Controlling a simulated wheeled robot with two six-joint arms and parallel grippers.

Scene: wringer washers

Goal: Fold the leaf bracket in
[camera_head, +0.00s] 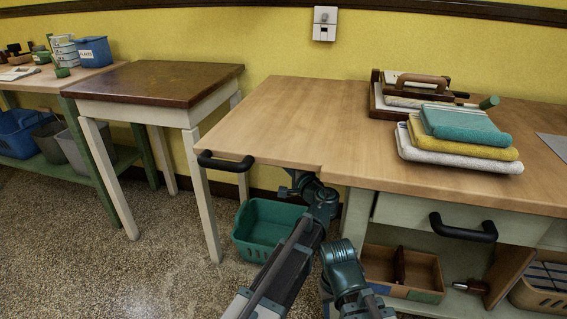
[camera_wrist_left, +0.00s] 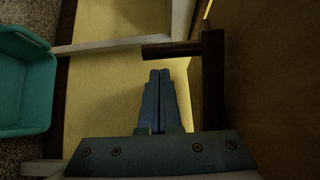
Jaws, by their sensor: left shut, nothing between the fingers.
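The table's wooden leaf (camera_head: 275,125) is raised level with the worktop and has a black handle (camera_head: 226,161) at its front left. In the left wrist view the leaf's brown underside (camera_wrist_left: 280,75) fills the right side. A dark brown bracket (camera_wrist_left: 213,85) stands beside it, with a short arm reaching left. My left gripper (camera_wrist_left: 160,72) is shut and empty, its tips close to that arm and left of the upright part; whether they touch I cannot tell. In the head view the leaf's edge hides my left fingers. My right gripper is out of view.
A teal basket (camera_head: 264,228) stands on the floor below the leaf, left of my left arm. A small dark-topped table (camera_head: 160,82) stands to the left. Folded towels (camera_head: 462,130) lie on the worktop. A drawer with a black handle (camera_head: 462,228) is below it, above shelf crates.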

